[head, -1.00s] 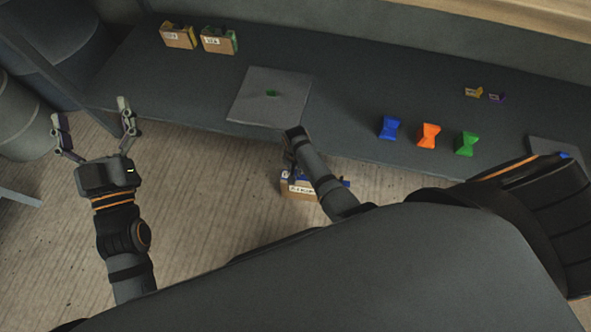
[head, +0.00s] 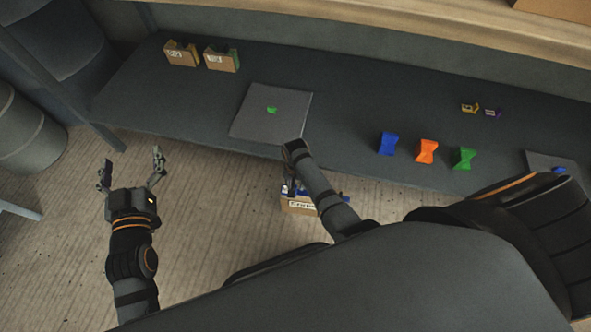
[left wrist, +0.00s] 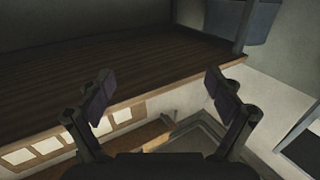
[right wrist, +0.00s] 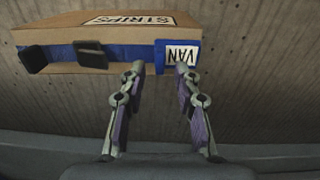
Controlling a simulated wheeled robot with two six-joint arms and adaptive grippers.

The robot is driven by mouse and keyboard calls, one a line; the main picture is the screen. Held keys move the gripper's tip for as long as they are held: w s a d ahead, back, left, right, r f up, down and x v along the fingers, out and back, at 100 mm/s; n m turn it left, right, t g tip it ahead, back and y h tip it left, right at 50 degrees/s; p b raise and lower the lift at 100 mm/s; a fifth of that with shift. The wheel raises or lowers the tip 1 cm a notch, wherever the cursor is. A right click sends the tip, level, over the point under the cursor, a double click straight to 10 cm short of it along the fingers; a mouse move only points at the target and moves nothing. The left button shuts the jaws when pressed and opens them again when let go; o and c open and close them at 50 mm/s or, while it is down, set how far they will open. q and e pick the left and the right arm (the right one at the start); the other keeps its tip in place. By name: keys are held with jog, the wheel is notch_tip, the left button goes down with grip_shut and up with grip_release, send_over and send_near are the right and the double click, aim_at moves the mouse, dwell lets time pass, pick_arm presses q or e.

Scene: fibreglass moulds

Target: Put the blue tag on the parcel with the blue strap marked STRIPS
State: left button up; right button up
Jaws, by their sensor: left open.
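A brown parcel (head: 298,208) with a blue strap shows partly behind my right arm in the head view. In the right wrist view the parcel (right wrist: 60,35) bears an upside-down STRIPS label. A blue piece with a white VAN label (right wrist: 181,55), perhaps the blue tag, sits at the right end of the strap. My right gripper's fingertips (right wrist: 158,72) are apart just below it; whether they grip or touch anything cannot be told. In the head view my right arm hides part of the parcel.
Two strapped parcels (head: 181,54) stand at the bench's back left. A grey mat (head: 295,118) holds a small green piece. Blue (head: 388,144), orange (head: 427,151) and green (head: 464,158) hourglass pieces stand on the right. Small yellow (head: 470,108) and purple (head: 492,113) labelled pieces lie behind.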

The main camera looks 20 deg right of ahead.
notch_tip(320, 180, up, 2)
jog(key=shift+p, duration=0.5)
pick_arm(q)
jog(key=s+f+g, duration=0.4)
jog(key=s+f, duration=0.1)
jog(key=f, duration=0.4)
jog(key=s+f+g, duration=0.4)
jog(key=f+g, duration=0.1)
jog(key=f, duration=0.3)
pick_arm(e)
jog(key=shift+r+p, duration=0.45)
jog(key=shift+r, duration=0.4)
pick_arm(q)
jog(key=s+f+g+p, duration=0.3)
jog(key=s+g, duration=0.2)
jog(key=s, duration=0.3)
jog(key=shift+d, duration=0.4)
pick_arm(e)
notch_tip(320, 180, up, 6)
jog(key=shift+r, duration=0.25)
pick_arm(q)
jog(key=shift+s+f, duration=0.1)
